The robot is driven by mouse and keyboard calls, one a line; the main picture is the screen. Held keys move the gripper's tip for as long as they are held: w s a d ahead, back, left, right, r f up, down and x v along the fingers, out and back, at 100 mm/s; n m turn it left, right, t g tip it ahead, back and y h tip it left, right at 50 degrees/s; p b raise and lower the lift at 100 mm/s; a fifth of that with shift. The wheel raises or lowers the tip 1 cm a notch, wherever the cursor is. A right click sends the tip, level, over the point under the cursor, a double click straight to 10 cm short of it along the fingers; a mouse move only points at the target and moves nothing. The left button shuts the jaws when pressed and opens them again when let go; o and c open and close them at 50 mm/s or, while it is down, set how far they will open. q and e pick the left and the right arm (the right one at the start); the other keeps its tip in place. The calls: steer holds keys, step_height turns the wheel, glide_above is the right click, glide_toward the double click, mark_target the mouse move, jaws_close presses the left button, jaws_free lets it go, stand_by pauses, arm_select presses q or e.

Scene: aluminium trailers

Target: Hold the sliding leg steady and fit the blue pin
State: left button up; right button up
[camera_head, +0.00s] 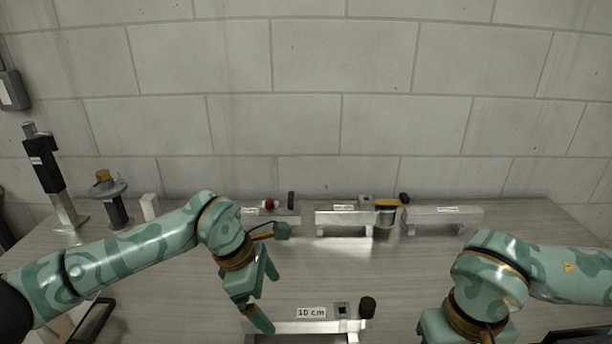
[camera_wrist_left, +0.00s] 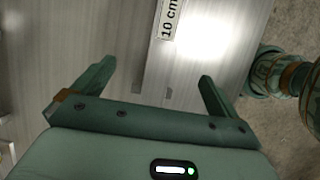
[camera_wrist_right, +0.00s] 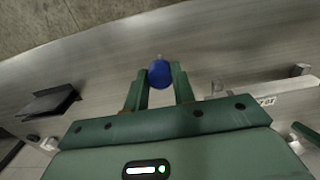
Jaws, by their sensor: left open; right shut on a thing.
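The blue pin (camera_wrist_right: 159,73) shows as a round blue end between the fingertips of my right gripper (camera_wrist_right: 158,84), which is shut on it above the table. In the head view that gripper's fingers are out of frame at the bottom right. My left gripper (camera_wrist_left: 154,76) is open and empty, its fingers reaching over a metal bar labelled "10 cm" (camera_wrist_left: 192,58). In the head view my left gripper (camera_head: 266,298) is at the left end of this bar (camera_head: 300,326). A small square socket (camera_head: 342,310) and a black knob (camera_head: 367,307) are at its right end. I cannot tell which part is the sliding leg.
Several labelled metal bars stand along the back, among them a middle one (camera_head: 343,218) and a right one (camera_head: 445,215). A black and silver post (camera_head: 48,172) stands at the far left. A dark flat object (camera_wrist_right: 50,102) lies on the table (camera_head: 400,270). The middle is mostly clear.

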mark_target(281, 313)
arm_select(q)
steer(key=x, duration=0.8)
steer(key=shift+d+f, duration=0.1)
steer(key=shift+f, duration=0.15)
steer(key=c, duration=2)
steer(key=shift+c, duration=0.5)
